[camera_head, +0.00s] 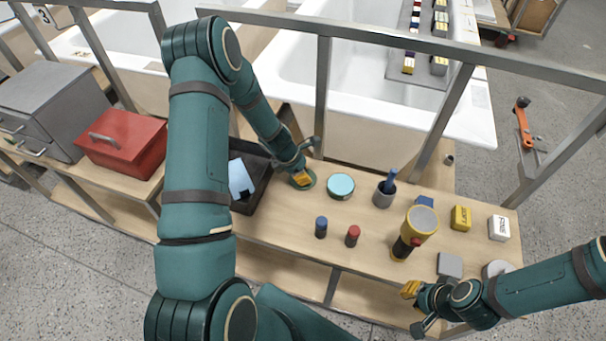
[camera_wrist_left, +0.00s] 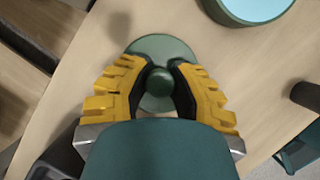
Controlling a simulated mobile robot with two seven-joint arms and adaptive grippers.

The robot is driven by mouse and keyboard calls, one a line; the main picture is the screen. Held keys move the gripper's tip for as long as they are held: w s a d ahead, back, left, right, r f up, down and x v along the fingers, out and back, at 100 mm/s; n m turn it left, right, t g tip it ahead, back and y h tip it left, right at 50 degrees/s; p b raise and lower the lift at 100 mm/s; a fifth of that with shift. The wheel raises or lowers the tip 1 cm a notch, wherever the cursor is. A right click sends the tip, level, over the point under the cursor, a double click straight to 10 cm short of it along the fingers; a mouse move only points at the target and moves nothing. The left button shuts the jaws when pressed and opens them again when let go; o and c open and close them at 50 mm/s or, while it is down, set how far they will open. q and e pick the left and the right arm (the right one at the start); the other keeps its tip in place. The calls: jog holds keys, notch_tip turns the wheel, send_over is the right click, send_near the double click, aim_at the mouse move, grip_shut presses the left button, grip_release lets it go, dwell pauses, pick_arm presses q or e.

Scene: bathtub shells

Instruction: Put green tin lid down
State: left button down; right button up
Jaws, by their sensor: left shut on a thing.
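The green tin lid (camera_wrist_left: 165,47) is a round disc with a round knob. In the left wrist view my left gripper (camera_wrist_left: 160,85) has its yellow fingers shut around the knob. In the head view the lid (camera_head: 308,186) is partly hidden under my left gripper (camera_head: 301,178), low over the wooden bench. I cannot tell whether it touches the wood. The open green tin (camera_head: 341,184), pale blue inside, stands just right of the lid, apart from it. My right gripper (camera_head: 411,290) is at the bench's front right; its opening is unclear.
A black tray (camera_head: 262,163) with a pale blue item lies left of the lid. A grey cup (camera_head: 384,194), blue (camera_head: 321,227) and red (camera_head: 353,236) small cylinders, a yellow-topped torch-like object (camera_head: 420,223) and boxes stand around. Bare wood (camera_head: 285,220) shows in front of the lid.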

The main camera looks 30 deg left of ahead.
pick_arm(q)
jog(key=shift+f, duration=0.2)
jog(key=c, duration=0.9)
grip_release()
jog(key=shift+o, duration=0.2)
jog(key=shift+r, duration=0.25)
jog(key=p+v, duration=0.3)
jog(key=v, duration=0.9)
jog(key=shift+p, duration=0.3)
jog(key=shift+f, duration=0.1)
